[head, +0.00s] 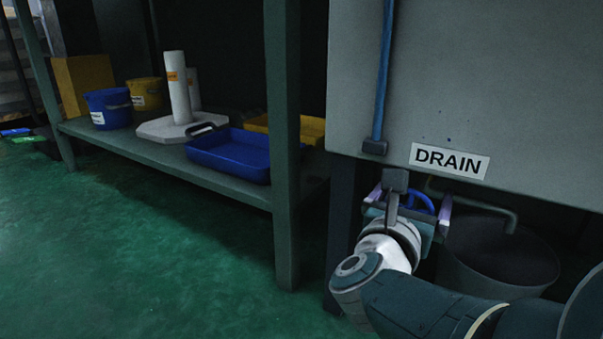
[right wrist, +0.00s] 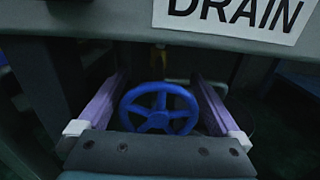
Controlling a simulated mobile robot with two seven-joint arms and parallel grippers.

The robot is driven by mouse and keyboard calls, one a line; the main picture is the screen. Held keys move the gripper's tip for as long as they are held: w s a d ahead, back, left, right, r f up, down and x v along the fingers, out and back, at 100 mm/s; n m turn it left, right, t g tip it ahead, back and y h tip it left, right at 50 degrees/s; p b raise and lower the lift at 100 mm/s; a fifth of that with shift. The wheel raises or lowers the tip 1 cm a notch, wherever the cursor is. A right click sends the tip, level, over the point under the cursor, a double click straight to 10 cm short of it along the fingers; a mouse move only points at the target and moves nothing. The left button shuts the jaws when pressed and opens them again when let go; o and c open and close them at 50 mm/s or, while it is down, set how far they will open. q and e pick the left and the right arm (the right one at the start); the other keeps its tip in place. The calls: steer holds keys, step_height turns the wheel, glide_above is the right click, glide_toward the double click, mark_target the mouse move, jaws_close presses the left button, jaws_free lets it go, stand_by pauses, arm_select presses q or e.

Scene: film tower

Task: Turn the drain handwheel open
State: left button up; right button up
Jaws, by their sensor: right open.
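The blue drain handwheel (head: 417,202) sits under the grey tank, below the white DRAIN label (head: 449,161). In the head view my right gripper and wrist partly hide it. In the right wrist view the spoked handwheel (right wrist: 159,108) shows whole, between the two purple fingers. My right gripper (head: 404,212) is open, with one finger on each side of the wheel. The fingers look apart from the rim, but I cannot tell how far they reach past it. My left gripper is not in view.
A dark bucket (head: 497,262) stands on the floor right of the gripper, under a bent pipe (head: 512,222). The grey tank (head: 490,70) overhangs my right gripper. A bench post (head: 284,150) and shelf with a blue tray (head: 232,155) stand left. The green floor (head: 130,250) is clear.

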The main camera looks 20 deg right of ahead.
steer(key=shift+s+a+f, duration=0.15)
steer(key=shift+s+a, duration=0.2)
steer(key=shift+c, duration=0.2)
steer(key=c, duration=1)
steer(key=shift+o, duration=0.2)
steer(key=n, duration=0.5)
steer(key=shift+w+a+n, duration=0.1)
steer(key=shift+w+n, duration=0.15)
steer(key=shift+n, duration=0.15)
steer(key=o, duration=1)
steer(key=shift+w, duration=0.1)
